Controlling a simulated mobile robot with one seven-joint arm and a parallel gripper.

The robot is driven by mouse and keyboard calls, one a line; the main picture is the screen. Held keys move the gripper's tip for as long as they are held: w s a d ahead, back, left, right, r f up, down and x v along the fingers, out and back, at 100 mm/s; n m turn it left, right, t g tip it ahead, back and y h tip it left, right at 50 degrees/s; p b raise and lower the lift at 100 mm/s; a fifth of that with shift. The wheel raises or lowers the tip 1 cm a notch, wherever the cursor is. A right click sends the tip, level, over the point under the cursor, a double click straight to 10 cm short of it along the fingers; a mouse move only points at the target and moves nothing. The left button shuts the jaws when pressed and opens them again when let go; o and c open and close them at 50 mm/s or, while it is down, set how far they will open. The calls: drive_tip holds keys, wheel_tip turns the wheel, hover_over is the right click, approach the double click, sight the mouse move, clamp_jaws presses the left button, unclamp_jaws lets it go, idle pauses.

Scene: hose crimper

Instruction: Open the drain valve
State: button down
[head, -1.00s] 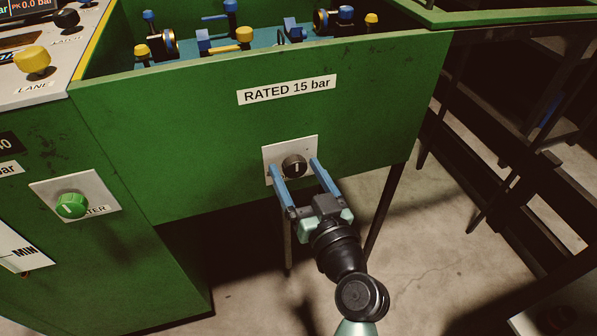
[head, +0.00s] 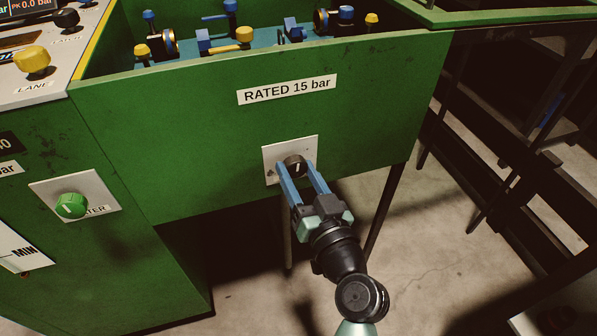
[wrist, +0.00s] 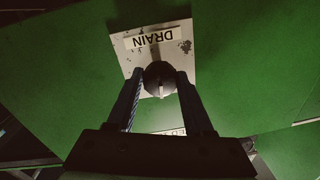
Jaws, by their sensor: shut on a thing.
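The drain valve is a round black knob (head: 294,163) with a pale pointer line, on a pale plate (head: 308,144) on the front of the green tank. In the wrist view the knob (wrist: 160,78) sits between my fingers, and the plate reads DRAIN (wrist: 153,40), upside down. The pointer line looks about upright in the head view. My gripper (head: 296,170) is shut on the knob, one blue finger on each side. The fingers hide part of the knob's sides and the lower plate.
A green knob (head: 71,205) on its own plate is at the left on the cabinet. A yellow knob (head: 33,60) is on the upper left panel. A RATED 15 bar label (head: 286,90) is above the drain plate. Dark stands are at the right; open floor lies below.

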drive_tip(key=m, duration=0.4)
drive_tip(key=m+p, duration=0.1)
drive_tip(key=m, duration=0.4)
drive_tip(key=m+p, duration=0.1)
drive_tip(key=m, duration=0.3)
drive_tip(key=shift+s+a+m+t+p, duration=0.1)
drive_tip(key=shift+m+t+p, duration=0.3)
drive_tip(key=shift+m+h+p, duration=0.3)
drive_tip(key=shift+m+p, duration=0.3)
drive_tip(key=shift+m, duration=1.1)
drive_tip(key=shift+c, duration=1.4)
unclamp_jaws()
drive_tip(key=v, duration=1.3)
